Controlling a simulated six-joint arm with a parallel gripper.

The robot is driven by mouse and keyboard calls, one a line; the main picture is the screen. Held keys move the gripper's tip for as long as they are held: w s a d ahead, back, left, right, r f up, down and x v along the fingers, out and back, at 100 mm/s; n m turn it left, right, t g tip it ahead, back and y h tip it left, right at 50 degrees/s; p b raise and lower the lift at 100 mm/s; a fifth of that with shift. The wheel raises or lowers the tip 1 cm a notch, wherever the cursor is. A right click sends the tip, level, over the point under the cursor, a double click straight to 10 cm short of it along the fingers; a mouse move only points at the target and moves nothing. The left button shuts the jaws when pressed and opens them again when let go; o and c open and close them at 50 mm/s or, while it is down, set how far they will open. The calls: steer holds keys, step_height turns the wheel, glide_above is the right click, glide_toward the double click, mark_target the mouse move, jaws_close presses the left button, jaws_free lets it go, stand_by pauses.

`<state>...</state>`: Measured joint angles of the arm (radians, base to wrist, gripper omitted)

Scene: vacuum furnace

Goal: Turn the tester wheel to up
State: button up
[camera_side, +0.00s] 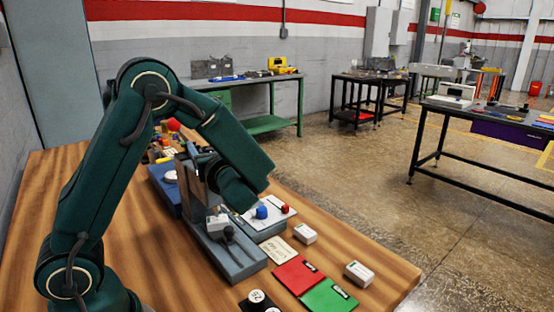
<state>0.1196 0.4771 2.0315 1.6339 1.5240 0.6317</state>
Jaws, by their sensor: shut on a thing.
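The tester is a grey bench device with a long flat base (238,262) and an upright column (191,180), standing on the wooden table. My gripper (202,160) is beside the upper part of the column, reaching in from the right. It is small and partly covered by my forearm and wrist. It is shut on the tester wheel, which is mostly hidden there, so its turn position cannot be read. A small dark knob (228,233) and a pale block sit lower on the tester.
On the wooden table (350,290), right of the tester, are a white panel with blue (261,212) and red (285,209) knobs, small white boxes (305,233), and red (298,274) and green (328,297) pads. Coloured clutter lies behind the tester.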

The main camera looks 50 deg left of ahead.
steer(key=shift+t, duration=0.3)
steer(key=o, duration=1.4)
steer(key=shift+v, duration=2.55)
